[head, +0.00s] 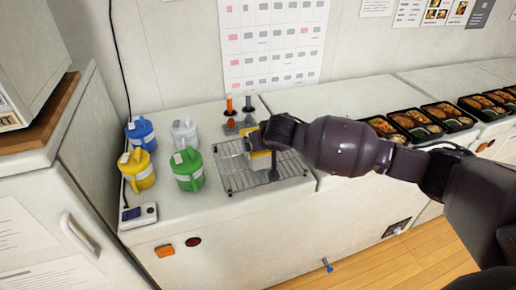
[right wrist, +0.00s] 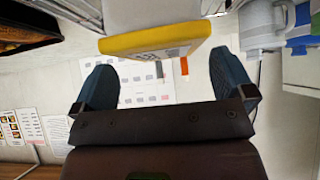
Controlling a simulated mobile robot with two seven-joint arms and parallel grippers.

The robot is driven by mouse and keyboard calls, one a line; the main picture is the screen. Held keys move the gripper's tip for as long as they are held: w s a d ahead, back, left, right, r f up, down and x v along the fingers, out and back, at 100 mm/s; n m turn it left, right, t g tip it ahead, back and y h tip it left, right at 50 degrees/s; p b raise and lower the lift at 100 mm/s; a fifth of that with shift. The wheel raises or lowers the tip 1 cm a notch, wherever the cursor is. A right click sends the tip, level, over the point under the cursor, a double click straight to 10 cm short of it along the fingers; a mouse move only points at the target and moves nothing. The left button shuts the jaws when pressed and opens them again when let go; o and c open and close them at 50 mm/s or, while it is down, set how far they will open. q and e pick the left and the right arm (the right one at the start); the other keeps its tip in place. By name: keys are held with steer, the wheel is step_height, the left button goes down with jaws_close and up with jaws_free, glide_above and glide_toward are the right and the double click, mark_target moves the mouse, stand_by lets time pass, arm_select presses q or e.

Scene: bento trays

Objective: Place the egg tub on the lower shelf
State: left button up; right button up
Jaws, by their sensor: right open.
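The egg tub appears to be the white tub with a yellow lid (right wrist: 155,40), seen upside down at the top of the right wrist view. The tub lies beyond the fingertips, not clasped. Which shelf level bears the tub is hard to tell. My left gripper is out of view.
Blue (head: 141,135), yellow (head: 137,170), green (head: 188,170) and whitish (head: 185,133) jugs stand left of the rack. Several bento trays (head: 415,124) line the counter at right. The counter front (head: 215,215) is fairly clear.

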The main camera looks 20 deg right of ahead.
steer(key=shift+w+r+x, duration=0.1)
steer(key=shift+r+x, duration=0.05)
steer(key=shift+x, duration=0.9)
steer(key=shift+w+r+x, duration=0.1)
steer(key=shift+w+x, duration=0.05)
steer(key=shift+x, duration=0.85)
steer(key=shift+c, duration=0.2)
steer(key=c, duration=0.9)
